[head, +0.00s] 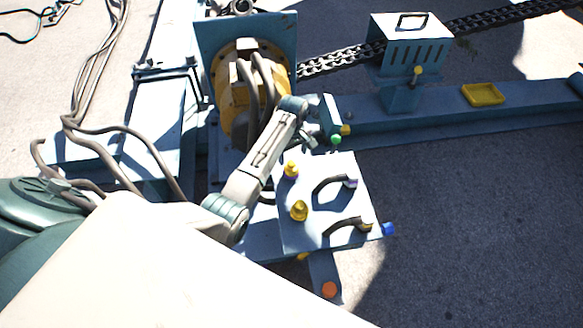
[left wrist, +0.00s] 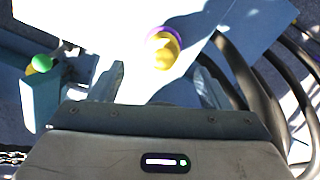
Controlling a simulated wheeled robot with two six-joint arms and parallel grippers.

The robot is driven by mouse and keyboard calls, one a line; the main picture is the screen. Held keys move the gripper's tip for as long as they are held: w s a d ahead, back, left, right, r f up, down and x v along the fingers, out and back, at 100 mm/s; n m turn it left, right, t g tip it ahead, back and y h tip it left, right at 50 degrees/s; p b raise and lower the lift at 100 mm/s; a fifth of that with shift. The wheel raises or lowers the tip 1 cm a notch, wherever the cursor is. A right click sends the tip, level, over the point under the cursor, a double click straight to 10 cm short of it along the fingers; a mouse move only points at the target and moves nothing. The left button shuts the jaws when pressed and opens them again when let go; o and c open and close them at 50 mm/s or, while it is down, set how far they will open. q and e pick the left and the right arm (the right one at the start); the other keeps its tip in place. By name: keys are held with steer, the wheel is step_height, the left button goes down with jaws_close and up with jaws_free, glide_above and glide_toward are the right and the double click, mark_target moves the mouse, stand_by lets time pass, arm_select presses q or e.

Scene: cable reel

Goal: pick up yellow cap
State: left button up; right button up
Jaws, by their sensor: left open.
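A small yellow cap (head: 291,169) with a purple ring at its base stands on the white panel in the head view. It also shows in the left wrist view (left wrist: 163,50), ahead of the fingers and apart from them. A second yellow cap-like piece (head: 299,211) stands nearer on the same panel. Which of the two the task means, I cannot tell. My left gripper (left wrist: 158,88) is open and empty, with one finger at each side of the view. In the head view its fingertips are hard to make out above the panel's far edge. My right gripper is out of view.
Two dark curved handles (head: 334,184) rise from the white panel (head: 318,237). A green knob (head: 336,140) sits at its far edge, a blue one (head: 388,229) at its right. A yellow tray (head: 483,94) lies on the blue beam. A yellow drum (head: 240,90) stands behind my arm.

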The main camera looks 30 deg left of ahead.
mark_target(292, 162)
arm_select(q)
step_height(292, 162, down, 6)
steer(key=shift+s+a+f, duration=0.15)
steer(key=shift+f, duration=0.1)
steer(key=c, duration=1.2)
